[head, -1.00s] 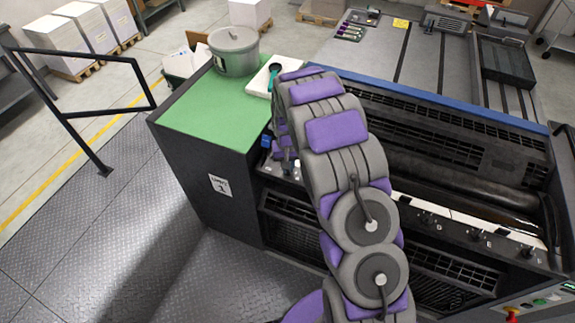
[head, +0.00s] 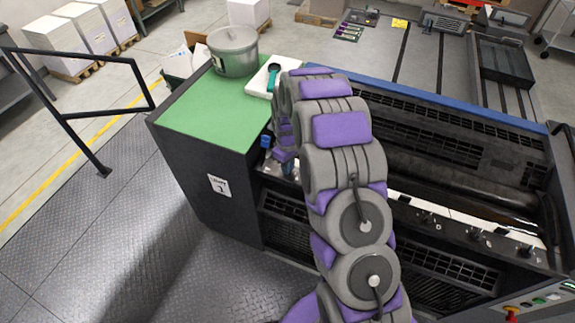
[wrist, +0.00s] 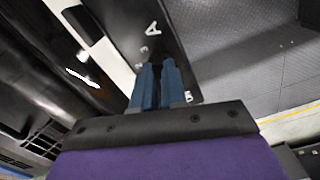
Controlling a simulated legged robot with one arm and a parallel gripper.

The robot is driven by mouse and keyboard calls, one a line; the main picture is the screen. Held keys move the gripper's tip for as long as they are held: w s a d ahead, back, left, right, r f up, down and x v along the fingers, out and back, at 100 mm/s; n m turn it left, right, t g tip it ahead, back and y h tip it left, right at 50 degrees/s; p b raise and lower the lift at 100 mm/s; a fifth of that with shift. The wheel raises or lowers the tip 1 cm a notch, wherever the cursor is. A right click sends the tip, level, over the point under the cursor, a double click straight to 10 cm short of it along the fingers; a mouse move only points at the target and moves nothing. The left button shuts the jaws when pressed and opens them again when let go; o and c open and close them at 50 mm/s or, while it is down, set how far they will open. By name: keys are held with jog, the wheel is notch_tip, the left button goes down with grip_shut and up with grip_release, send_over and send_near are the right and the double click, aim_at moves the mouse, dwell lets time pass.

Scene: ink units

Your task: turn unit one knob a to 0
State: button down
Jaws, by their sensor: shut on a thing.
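In the wrist view, the two blue fingers of my gripper (wrist: 156,72) reach onto the dark control strip (wrist: 128,22), just below a white letter A. The fingers are close together and shut on knob a, which they hide almost wholly. Small pale marks show on the strip beside the fingertips. The knob's pointing direction cannot be read. Unit one (head: 228,213) carries a white sign (head: 219,185) with a 1.
Further knobs, among them D (head: 423,217) and E (head: 474,234), stand along the same strip to the right. A grey lidded pot (head: 233,52) and a white tray (head: 259,83) stand on the green top (head: 205,112). A black railing (head: 88,106) is at the left.

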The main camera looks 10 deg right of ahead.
jog(key=shift+n, duration=0.3)
jog(key=c, duration=1.2)
grip_release()
jog(key=shift+w+r, duration=0.1)
jog(key=shift+r, duration=8.55)
